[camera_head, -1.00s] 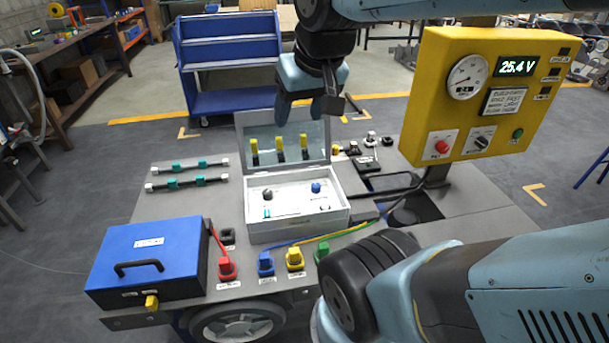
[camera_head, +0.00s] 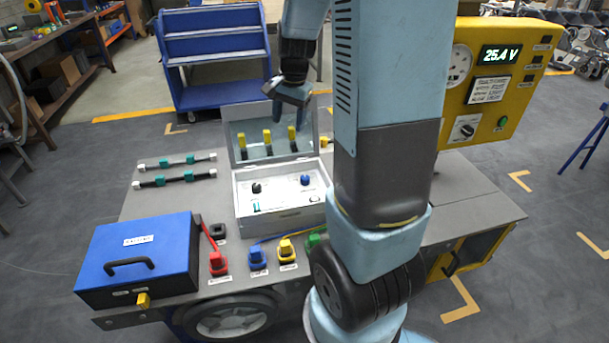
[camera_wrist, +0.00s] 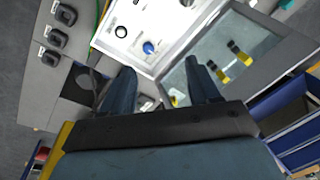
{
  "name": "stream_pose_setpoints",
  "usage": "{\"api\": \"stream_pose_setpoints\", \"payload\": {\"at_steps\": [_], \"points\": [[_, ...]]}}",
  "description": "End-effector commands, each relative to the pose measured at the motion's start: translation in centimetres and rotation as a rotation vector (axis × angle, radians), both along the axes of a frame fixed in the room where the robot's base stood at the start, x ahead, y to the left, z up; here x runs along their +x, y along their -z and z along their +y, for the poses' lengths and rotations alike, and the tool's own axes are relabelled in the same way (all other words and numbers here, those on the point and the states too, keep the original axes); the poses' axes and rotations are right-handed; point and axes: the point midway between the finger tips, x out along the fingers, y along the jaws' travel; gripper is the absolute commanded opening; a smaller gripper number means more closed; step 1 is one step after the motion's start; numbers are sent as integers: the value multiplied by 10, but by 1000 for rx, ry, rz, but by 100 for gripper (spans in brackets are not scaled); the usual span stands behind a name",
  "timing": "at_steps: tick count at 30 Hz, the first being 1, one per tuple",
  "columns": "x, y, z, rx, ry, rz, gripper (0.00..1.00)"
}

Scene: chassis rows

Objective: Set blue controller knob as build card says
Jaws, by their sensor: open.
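The blue knob (camera_head: 305,181) sits on the white panel inside the open controller case (camera_head: 287,220), at the panel's right. It also shows in the wrist view (camera_wrist: 149,47), ahead of and between my fingers. Its exact pointer angle is too small to read. My gripper (camera_wrist: 160,67) is open and empty, apart from the knob. In the head view it is near the raised lid, partly hidden. A printed card (camera_head: 489,90) on the yellow panel is unreadable.
The raised lid (camera_head: 230,141) holds several yellow-and-black pieces. A blue box (camera_head: 135,262) stands at the front left, beside red, blue and yellow connectors. A yellow meter panel (camera_head: 509,115) reads 25.4 V. My arm hides the bench right of the case.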

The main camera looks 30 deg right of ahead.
Motion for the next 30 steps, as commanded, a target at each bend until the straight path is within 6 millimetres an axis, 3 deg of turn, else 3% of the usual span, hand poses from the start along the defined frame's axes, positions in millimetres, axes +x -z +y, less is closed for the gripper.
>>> {"api": "stream_pose_setpoints", "payload": {"at_steps": [6,12,23,30], "points": [[26,62,-35,5,197,84,61],[37,106,-60,-5,337,135,61],[41,137,-73,-13,408,158,61],[40,174,-73,-13,407,161,61]]}}
